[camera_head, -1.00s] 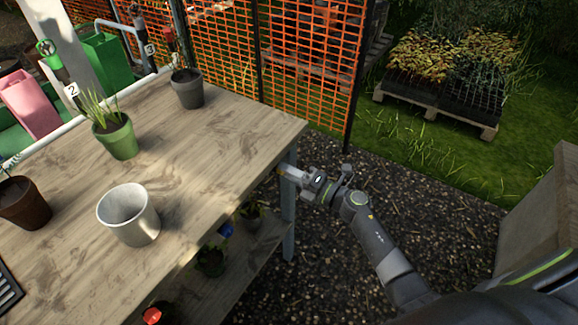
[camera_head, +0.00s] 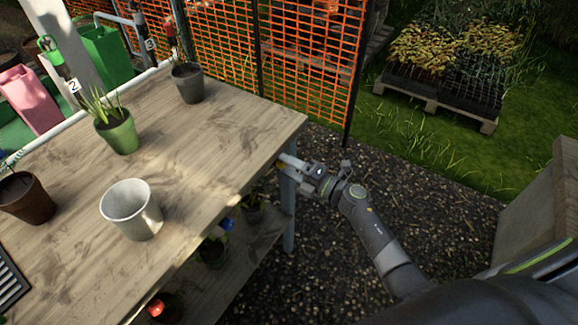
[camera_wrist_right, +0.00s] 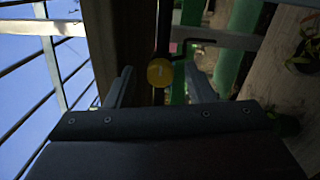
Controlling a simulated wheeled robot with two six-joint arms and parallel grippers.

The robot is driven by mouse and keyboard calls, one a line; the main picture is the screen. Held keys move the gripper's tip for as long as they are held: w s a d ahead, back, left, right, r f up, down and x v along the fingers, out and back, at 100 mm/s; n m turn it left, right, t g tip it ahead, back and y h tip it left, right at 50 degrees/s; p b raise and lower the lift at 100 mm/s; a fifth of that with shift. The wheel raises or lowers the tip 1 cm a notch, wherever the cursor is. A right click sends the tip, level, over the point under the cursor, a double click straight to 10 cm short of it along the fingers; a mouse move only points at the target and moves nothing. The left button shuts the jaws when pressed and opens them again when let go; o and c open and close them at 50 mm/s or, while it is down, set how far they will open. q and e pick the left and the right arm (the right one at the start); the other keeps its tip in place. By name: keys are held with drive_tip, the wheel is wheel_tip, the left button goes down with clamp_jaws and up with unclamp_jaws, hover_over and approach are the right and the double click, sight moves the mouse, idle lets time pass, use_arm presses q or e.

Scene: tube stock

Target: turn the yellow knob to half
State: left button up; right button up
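The yellow knob (camera_wrist_right: 160,72) shows in the right wrist view, ahead of my right gripper and roughly centred between its two fingers. My right gripper (camera_head: 283,160) is at the table's right edge in the head view, near the table leg, and its fingertips are small there. In the right wrist view its two fingers (camera_wrist_right: 160,82) stand wide apart with nothing clamped between them. I cannot tell whether either finger touches the knob. The knob is not clear in the head view. My left gripper is not in view.
The wooden table (camera_head: 215,140) holds a white pot (camera_head: 131,212), a green potted plant (camera_head: 118,134), a brown pot (camera_head: 27,200) and a grey pot (camera_head: 188,84). A lower shelf (camera_head: 205,290) holds more pots. An orange mesh fence (camera_head: 300,60) stands behind. Gravel (camera_head: 330,275) lies to the right.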

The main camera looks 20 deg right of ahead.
drive_tip(key=shift+s, duration=0.1)
drive_tip(key=b+v, duration=0.2)
drive_tip(key=v, duration=1.5)
drive_tip(key=shift+b, duration=0.4)
drive_tip(key=shift+d+f, duration=0.1)
